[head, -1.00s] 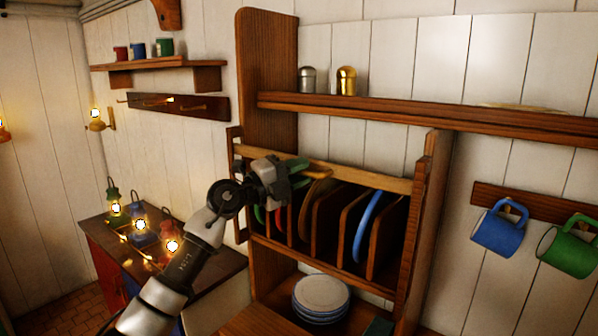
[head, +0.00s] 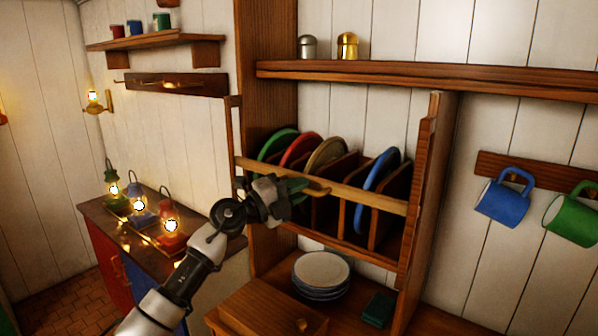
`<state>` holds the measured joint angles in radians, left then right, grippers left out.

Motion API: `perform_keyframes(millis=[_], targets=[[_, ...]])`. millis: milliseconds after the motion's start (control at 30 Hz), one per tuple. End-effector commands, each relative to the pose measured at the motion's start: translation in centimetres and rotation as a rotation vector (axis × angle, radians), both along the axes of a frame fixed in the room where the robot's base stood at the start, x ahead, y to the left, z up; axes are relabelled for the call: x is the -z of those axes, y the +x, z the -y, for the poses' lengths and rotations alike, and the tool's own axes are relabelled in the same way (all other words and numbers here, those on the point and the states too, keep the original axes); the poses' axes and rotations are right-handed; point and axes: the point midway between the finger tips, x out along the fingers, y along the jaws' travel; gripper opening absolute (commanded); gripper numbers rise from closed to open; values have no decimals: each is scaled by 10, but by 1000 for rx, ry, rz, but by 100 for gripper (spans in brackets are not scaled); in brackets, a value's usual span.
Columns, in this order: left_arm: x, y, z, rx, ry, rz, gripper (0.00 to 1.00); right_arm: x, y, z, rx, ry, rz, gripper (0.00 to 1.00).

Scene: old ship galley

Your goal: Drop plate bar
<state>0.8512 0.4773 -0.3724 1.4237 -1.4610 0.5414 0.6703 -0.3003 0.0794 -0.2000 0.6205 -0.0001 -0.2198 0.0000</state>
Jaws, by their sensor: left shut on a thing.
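The plate bar (head: 365,197) is a light wooden rail across the front of the plate rack (head: 422,165). It sits partway down the rack front, below the tops of the plates. My left gripper (head: 302,187) is shut on the bar, left of its middle, and hides part of it. Behind the bar, a green plate (head: 270,146), a red plate (head: 295,150), a tan plate (head: 325,156) and a blue plate (head: 378,172) stand upright between wooden dividers. My right gripper is out of view.
Below the rack, stacked plates (head: 321,268) and a small green box (head: 377,310) stand on a wooden counter. A shelf (head: 430,80) runs above. Blue (head: 502,199) and green (head: 572,220) mugs hang at right. Lit lanterns (head: 140,207) stand on the left cabinet.

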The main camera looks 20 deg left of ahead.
Motion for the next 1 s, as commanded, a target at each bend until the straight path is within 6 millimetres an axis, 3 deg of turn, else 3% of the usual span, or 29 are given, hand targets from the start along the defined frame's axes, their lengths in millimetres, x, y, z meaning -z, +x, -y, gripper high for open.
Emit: perform_keyframes(millis=[33, 100, 400, 600, 967, 1000], targets=[[26, 0, 0, 0, 1, -5, 0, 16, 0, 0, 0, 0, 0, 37], [45, 0, 0, 0, 0, -4, 0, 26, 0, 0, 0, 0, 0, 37], [102, 0, 0, 0, 1, -2, 0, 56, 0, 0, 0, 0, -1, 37], [114, 0, 0, 0, 1, -2, 0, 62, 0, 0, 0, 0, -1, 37], [119, 0, 1, 2, 4, -7, 0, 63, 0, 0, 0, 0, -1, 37], [119, 0, 1, 3, 4, -8, 16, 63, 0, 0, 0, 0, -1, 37]])
